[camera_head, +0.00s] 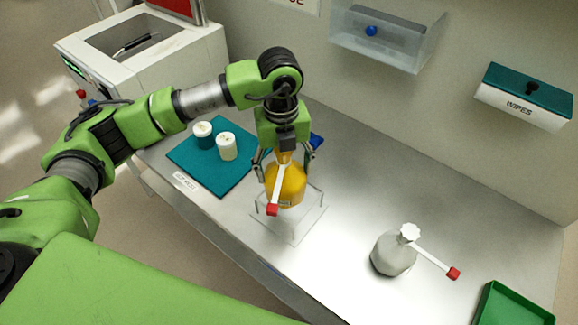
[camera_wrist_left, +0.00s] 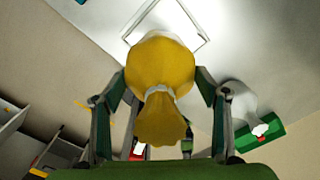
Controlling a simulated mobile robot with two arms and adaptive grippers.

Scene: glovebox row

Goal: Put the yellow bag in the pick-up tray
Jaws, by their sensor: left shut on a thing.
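The yellow bag (camera_head: 287,187) hangs from my left gripper (camera_head: 284,163), with a strip ending in a red tip across its front. The gripper is shut on its gathered neck. In the left wrist view the yellow bag (camera_wrist_left: 160,65) fills the space between the fingers. The bag is over a clear, white-edged square holder (camera_head: 296,228); I cannot tell whether it still touches it. A green tray (camera_head: 511,304) is at the bottom right, partly cut off; no readable label marks it as the pick-up tray. My right gripper is out of view.
A grey bag (camera_head: 392,254) with a red-tipped strip stands between the holder and the green tray. A teal mat (camera_head: 188,156) carries two small lidded jars (camera_head: 227,146). A clear bin (camera_head: 388,38) and wipes box (camera_head: 524,97) are on the wall.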

